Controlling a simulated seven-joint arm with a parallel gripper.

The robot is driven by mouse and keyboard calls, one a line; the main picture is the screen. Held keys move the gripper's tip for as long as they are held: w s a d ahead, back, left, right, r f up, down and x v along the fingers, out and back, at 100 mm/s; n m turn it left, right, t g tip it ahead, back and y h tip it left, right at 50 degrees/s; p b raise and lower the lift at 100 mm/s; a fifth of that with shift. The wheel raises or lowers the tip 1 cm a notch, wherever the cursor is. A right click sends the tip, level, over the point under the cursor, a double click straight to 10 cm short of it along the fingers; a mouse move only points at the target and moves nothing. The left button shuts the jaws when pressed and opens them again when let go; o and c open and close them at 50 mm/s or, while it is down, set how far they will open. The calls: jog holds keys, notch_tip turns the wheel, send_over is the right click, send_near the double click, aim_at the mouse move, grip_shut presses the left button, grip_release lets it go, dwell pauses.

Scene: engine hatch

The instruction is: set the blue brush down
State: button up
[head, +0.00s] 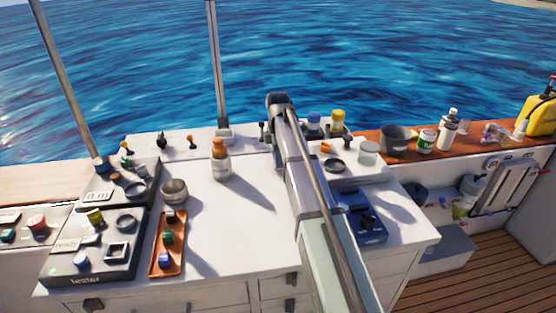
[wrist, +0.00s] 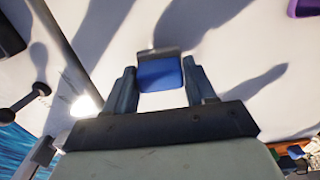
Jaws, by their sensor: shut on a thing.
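In the wrist view my gripper (wrist: 159,70) is shut on the blue brush (wrist: 160,75), which shows as a blue block with a grey edge between the two fingers. Pale counter surface with long shadows lies behind it. I cannot tell how far the brush is above that surface. In the head view my arm crosses the right part of the white counter (head: 255,240), and neither the gripper nor the brush can be made out there.
A bottle with an orange cap (head: 221,162), a metal cup (head: 174,191) and an orange tray (head: 154,262) of small blocks stand left of my arm. A blue tray (head: 372,237) sits to its right. The counter's middle is clear.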

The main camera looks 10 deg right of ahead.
jog(key=shift+f, duration=0.75)
jog(key=shift+f, duration=0.1)
jog(key=o, duration=1.1)
notch_tip(320, 180, up, 12)
jog(key=shift+r, duration=0.15)
